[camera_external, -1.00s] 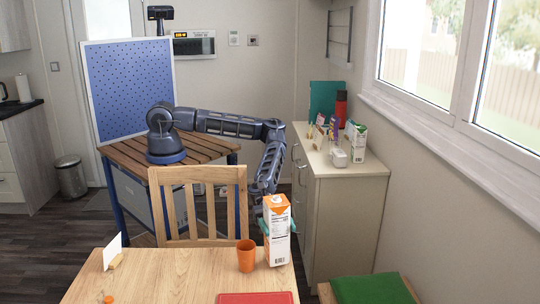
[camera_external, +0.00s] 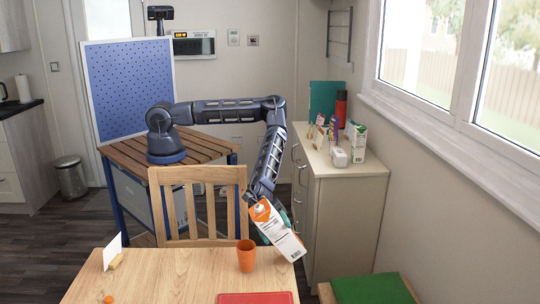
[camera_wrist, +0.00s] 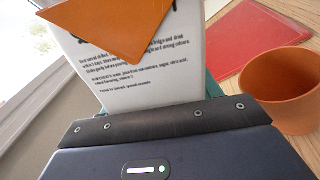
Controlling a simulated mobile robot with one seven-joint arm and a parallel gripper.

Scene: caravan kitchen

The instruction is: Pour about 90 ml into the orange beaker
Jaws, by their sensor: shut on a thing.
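The orange beaker (camera_external: 246,255) stands upright on the wooden table. In the wrist view the beaker (camera_wrist: 287,92) is at the right with its open mouth showing; I cannot see its contents. My gripper (camera_external: 263,218) is shut on a white and orange carton (camera_external: 281,232). No stream of liquid shows. In the wrist view the carton (camera_wrist: 130,65) fills the upper middle with its printed side; the fingertips are mostly hidden behind it.
A red flat item (camera_external: 256,298) lies at the table's front edge. A wooden chair (camera_external: 200,205) stands behind the table. A cabinet (camera_external: 345,200) with several items is at the right.

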